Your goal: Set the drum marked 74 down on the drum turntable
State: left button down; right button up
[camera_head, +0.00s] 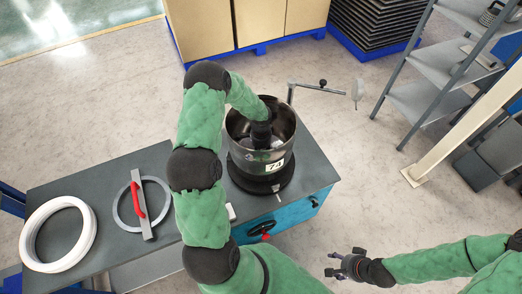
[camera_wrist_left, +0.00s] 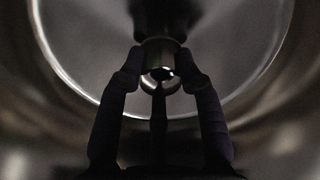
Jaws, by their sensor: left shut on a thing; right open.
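The drum marked 74 (camera_head: 262,160) is a dark metal open-topped drum with a white number label on its front wall. It stands upright over the dark round drum turntable (camera_head: 258,184) on the grey bench; whether it touches it I cannot tell. My left gripper (camera_head: 266,138) reaches down inside the drum. In the left wrist view, the fingers (camera_wrist_left: 160,75) close around a small shiny post (camera_wrist_left: 160,58) in the middle of the drum's interior. My right gripper (camera_head: 340,265) is open and empty, low in front of the bench, apart from the drum.
A white ring (camera_head: 30,245) and a metal ring with a red-handled bar (camera_head: 138,203) lie on the bench's left part. A thin stand with an arm (camera_head: 318,87) rises behind the drum. A grey shelf rack (camera_head: 440,68) stands right; cartons (camera_head: 203,25) stand at the back.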

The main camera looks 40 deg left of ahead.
pick_arm(q)
jog(key=shift+w+a+f+b, duration=0.1)
jog(key=shift+f+b, duration=0.9)
jog(key=shift+f, duration=0.25)
jog(key=c, duration=0.8)
grip_release()
jog(key=shift+o, duration=0.2)
jog(key=shift+s+f, duration=0.2)
notch_tip(320, 180, up, 12)
jog(key=shift+w+r, duration=0.1)
jog(key=shift+r, duration=0.1)
notch_tip(320, 180, up, 7)
jog(key=p, duration=0.5)
jog(key=shift+f, duration=0.1)
